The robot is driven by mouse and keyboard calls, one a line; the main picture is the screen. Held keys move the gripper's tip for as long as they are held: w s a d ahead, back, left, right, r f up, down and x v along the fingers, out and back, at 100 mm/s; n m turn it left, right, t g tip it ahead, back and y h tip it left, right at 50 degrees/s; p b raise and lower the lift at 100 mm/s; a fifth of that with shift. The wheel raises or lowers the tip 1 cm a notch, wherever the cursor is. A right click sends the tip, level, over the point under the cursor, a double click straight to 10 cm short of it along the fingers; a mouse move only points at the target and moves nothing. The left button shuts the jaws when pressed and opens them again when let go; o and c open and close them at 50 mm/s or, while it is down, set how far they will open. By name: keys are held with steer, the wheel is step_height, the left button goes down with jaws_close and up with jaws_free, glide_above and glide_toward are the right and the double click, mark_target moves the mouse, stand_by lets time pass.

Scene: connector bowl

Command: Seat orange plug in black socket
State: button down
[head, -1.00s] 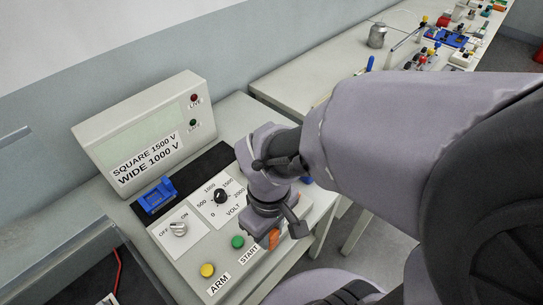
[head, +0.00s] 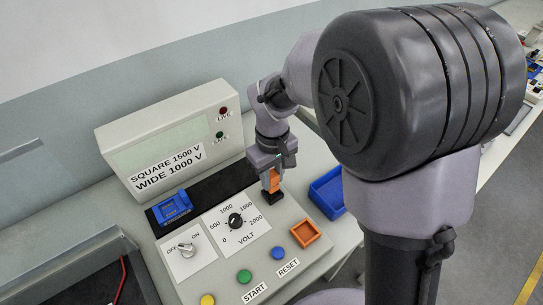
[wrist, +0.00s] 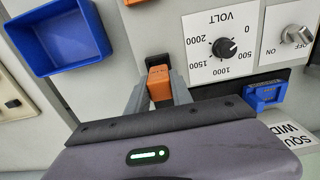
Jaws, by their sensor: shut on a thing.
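The orange plug (head: 274,181) is upright between the fingers of my gripper (head: 272,172), which is shut on it. In the wrist view the plug (wrist: 160,84) shows between the two grey fingers. The black socket (head: 271,197) stands on the console right under the plug, at the right end of the dark strip. It also shows in the wrist view (wrist: 157,62), just beyond the plug and lined up with it. The plug's lower end meets or nearly meets the socket; I cannot tell how deep it sits.
A blue connector (head: 173,207) sits at the strip's left end. The volt dial (head: 235,220), off/on switch (head: 186,250) and buttons (head: 244,276) lie in front. An orange tray (head: 305,233) is on the console's right, with a blue bin (head: 328,192) beyond it.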

mark_target(272, 185)
step_height(272, 185, down, 4)
steer(key=shift+r+b, duration=0.2)
steer(key=shift+b, duration=0.8)
steer(key=shift+r, duration=0.15)
steer(key=c, duration=1.1)
jaws_free()
steer(key=shift+f, duration=0.2)
steer(key=shift+c, duration=0.2)
